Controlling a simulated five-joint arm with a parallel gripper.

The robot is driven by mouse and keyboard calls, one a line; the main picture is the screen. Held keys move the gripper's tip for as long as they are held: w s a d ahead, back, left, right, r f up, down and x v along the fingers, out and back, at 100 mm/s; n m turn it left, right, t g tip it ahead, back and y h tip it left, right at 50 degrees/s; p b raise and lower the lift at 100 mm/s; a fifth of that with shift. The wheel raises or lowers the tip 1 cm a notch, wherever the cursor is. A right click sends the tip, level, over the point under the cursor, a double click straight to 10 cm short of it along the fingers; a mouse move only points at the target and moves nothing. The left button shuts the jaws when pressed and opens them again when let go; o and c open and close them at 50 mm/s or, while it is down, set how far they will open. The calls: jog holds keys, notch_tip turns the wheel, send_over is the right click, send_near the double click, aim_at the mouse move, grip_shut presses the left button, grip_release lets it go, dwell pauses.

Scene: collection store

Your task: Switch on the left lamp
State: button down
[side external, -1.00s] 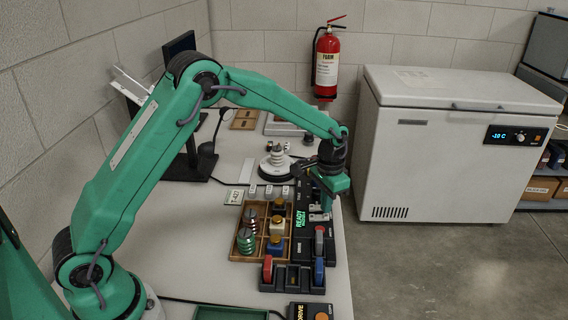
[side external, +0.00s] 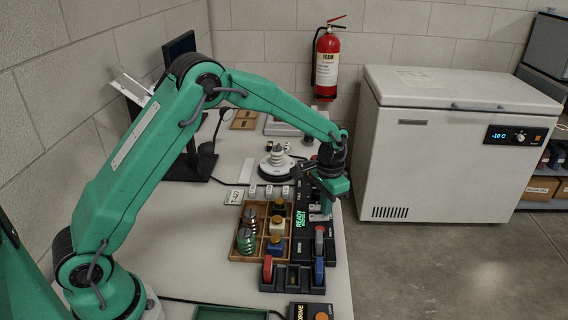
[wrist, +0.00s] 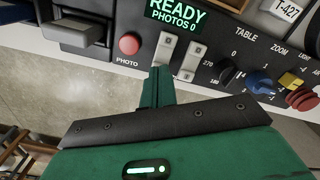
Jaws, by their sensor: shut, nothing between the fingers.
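My gripper is shut and empty over the dark control panel in the side external view (side external: 326,208). In the wrist view, the narrow green fingers (wrist: 160,86) point up at two pale lever switches below the green READY display (wrist: 176,11). The fingertips are just below the left lever switch (wrist: 165,49); I cannot tell whether they touch it. The right lever switch (wrist: 193,58) stands clear beside them. The lower parts near the levers are partly hidden by the fingers. I cannot make out a lamp or a lamp label on these switches.
A red PHOTO button (wrist: 129,44) is left of the levers. Blue (wrist: 260,83) and yellow (wrist: 290,81) knobs are to the right. A wooden tray (side external: 236,256) holds coils and blocks beside the panel. A white freezer (side external: 440,170) stands across the floor.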

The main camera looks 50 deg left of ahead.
aim_at(323, 216)
jog(key=shift+f, duration=0.55)
dwell(0.5)
jog(key=shift+r, duration=3.5)
jog(key=s+a+r+n+t, duration=0.1)
jog(key=s+a+r+t, duration=0.25)
jog(key=s+r, duration=1.05)
jog(key=s+a+n+t, duration=0.2)
jog(key=s, duration=1.4)
jog(key=shift+s+a+r, duration=0.15)
jog(key=shift+s+a, duration=0.1)
jog(key=shift+a, duration=0.05)
